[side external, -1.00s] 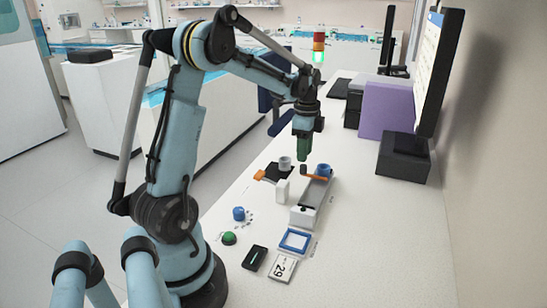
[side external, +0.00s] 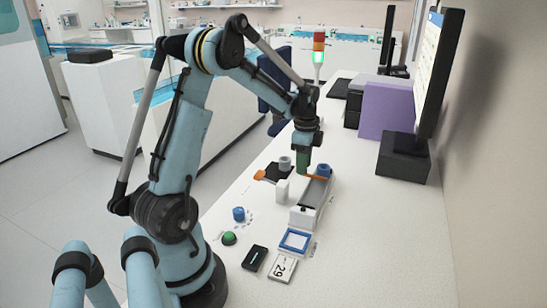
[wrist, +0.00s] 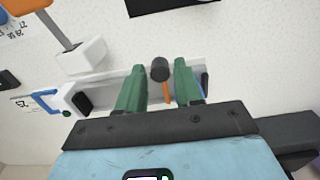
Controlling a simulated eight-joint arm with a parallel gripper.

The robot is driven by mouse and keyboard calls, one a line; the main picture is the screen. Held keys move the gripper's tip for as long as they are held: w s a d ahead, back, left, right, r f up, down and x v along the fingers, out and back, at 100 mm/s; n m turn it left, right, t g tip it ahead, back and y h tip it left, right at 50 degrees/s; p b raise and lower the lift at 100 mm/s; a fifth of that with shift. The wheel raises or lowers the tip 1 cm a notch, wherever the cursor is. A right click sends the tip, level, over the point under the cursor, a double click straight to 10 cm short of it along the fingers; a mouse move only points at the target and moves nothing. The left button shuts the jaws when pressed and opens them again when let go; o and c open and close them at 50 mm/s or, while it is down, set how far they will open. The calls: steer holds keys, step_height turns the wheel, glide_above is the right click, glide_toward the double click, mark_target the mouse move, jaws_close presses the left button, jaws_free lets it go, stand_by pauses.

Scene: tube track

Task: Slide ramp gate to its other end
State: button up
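The pale grey ramp (side external: 308,208) stands on the white bench, and it lies across the wrist view (wrist: 105,90). The gate is a thin orange bar (wrist: 166,92) with a dark round knob (wrist: 160,68) at its end; its orange part also shows near the ramp's far end (side external: 318,177) in the side view. My gripper (side external: 303,172) points down over the ramp. In the wrist view its two green fingers (wrist: 159,84) are apart, on either side of the knob and bar. I see gaps there and cannot tell whether either finger touches. The knob is hidden in the side view.
A blue cup (side external: 323,170) sits at the ramp's far end. A blue-framed pad (side external: 295,240) lies in front.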

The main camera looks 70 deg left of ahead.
steer(key=c, duration=0.6)
steer(key=shift+s+a, duration=1.6)
steer(key=shift+a, duration=0.05)
steer(key=shift+c, duration=0.2)
steer(key=o, duration=0.6)
steer(key=shift+o, duration=0.2)
steer(key=shift+r, duration=0.1)
steer(key=shift+r, duration=2.45)
steer(key=s+d+r+n+t, duration=0.2)
steer(key=d+n+t, duration=0.1)
steer(key=d, duration=1)
steer(key=s+d+r+n+t, duration=0.2)
steer(key=d+n+t, duration=0.2)
steer(key=d, duration=1)
steer(key=shift+s+n, duration=0.35)
steer(key=shift+n, duration=0.65)
